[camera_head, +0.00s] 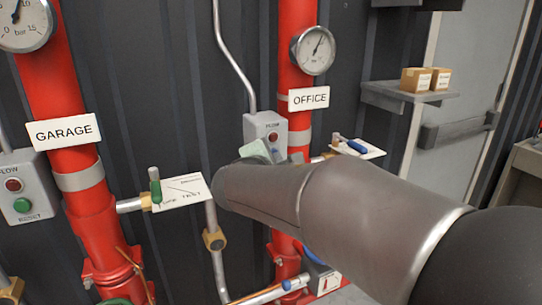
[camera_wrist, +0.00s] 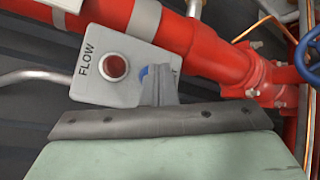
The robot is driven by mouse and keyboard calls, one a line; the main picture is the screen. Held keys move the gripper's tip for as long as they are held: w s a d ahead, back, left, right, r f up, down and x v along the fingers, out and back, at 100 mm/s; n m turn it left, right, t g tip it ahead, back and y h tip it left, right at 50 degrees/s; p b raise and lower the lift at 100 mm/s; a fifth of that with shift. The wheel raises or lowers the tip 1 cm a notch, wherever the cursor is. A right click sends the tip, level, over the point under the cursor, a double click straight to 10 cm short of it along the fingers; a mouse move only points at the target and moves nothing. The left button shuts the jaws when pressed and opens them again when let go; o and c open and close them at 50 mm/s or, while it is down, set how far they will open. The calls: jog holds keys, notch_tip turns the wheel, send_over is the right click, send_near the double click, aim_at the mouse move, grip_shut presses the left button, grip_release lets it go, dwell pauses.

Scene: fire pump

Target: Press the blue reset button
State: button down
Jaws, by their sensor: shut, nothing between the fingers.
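The grey FLOW box (camera_head: 257,126) is on the wall beside the OFFICE pipe, with a red light (camera_head: 272,136) on its face. In the wrist view the same box (camera_wrist: 92,92) shows the word FLOW, the red light (camera_wrist: 114,67) and part of the blue reset button (camera_wrist: 143,73). My gripper (camera_wrist: 158,69) is shut and empty. Its fingertips are in front of the blue button and cover most of it. I cannot tell whether they touch it.
Another FLOW box (camera_head: 27,192) with a green button (camera_head: 22,205) is at the GARAGE pipe (camera_head: 65,110) on the left. A green-handled valve (camera_head: 155,186) and a blue-handled valve (camera_head: 352,145) project nearby. A shelf with small boxes (camera_head: 417,80) is at right.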

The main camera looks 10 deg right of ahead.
jog(key=shift+s+d+b, duration=0.15)
jog(key=shift+s+b, duration=0.15)
jog(key=shift+s, duration=0.5)
jog(key=shift+s+d+b, duration=0.2)
jog(key=shift+s+b, duration=0.05)
jog(key=shift+s, duration=0.55)
jog(key=shift+s+d+b, duration=0.2)
jog(key=shift+s+d, duration=0.05)
jog(key=shift+s, duration=0.55)
jog(key=shift+s+d+b, duration=0.2)
jog(key=shift+s+b, duration=0.05)
jog(key=shift+s, duration=0.55)
jog(key=s+d+f+m+g+y+p, duration=0.1)
jog(key=s+d+f+m+g, duration=0.25)
jog(key=s+f+m, duration=0.35)
jog(key=s+d+f+m+g+y, duration=0.1)
jog(key=s+d+f+m+g, duration=0.15)
jog(key=s+f+g, duration=0.4)
jog(key=s+a+f+m+g+y, duration=0.3)
jog(key=s+a+f+m+y, duration=0.2)
jog(key=s+f+m, duration=0.3)
jog(key=shift+s+a+f+y+p, duration=0.45)
jog(key=shift+s+a+f, duration=0.35)
jog(key=shift+s, duration=0.35)
